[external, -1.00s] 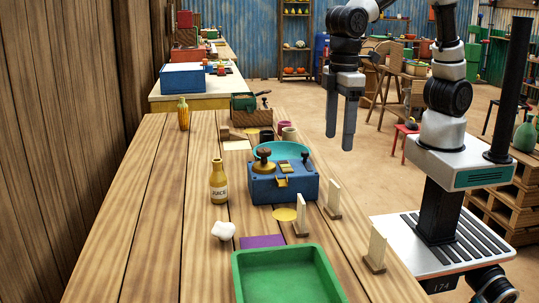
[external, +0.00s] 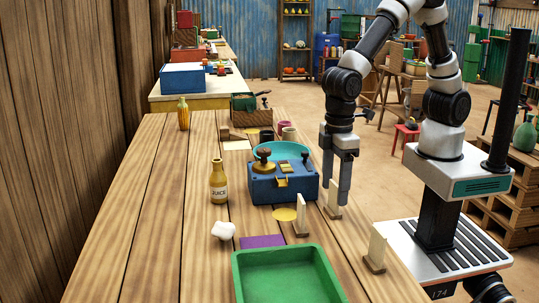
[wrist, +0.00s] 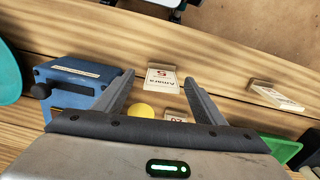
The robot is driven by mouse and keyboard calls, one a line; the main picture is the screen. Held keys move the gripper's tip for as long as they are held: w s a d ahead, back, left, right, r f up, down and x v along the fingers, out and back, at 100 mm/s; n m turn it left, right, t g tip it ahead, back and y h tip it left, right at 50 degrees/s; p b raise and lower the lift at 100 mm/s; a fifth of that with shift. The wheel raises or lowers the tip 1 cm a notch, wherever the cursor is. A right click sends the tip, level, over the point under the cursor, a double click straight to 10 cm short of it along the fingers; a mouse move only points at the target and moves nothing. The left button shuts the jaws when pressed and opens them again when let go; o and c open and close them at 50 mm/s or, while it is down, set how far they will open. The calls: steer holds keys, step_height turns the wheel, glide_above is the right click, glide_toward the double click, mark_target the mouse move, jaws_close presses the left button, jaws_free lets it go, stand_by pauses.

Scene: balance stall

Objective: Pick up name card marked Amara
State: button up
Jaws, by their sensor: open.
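The name card marked Amara (wrist: 162,79) is a pale upright card in a small wooden foot. In the wrist view it shows between my fingertips, with its name and a 5 readable. In the external view it appears to be the card (external: 333,192) at the table's right edge, beside the blue scale. My gripper (external: 336,188) points down at this card, partly covering it. In the wrist view my gripper (wrist: 160,77) is open with a finger on each side of the card. I cannot tell how far down the fingers reach around it.
Two other cards stand near: one by the yellow disc (external: 285,214), card (external: 301,213), and one nearer the front, card (external: 376,248). The blue scale (external: 270,190) is just left of my gripper. A green tray (external: 243,290) lies in front.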

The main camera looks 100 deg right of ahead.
mark_target(333, 210)
step_height(333, 210, down, 4)
steer(key=shift+w+a+f+b, duration=0.15)
steer(key=shift+f+b, duration=0.1)
steer(key=shift+b, duration=0.3)
steer(key=shift+r, duration=0.1)
steer(key=c, duration=1.2)
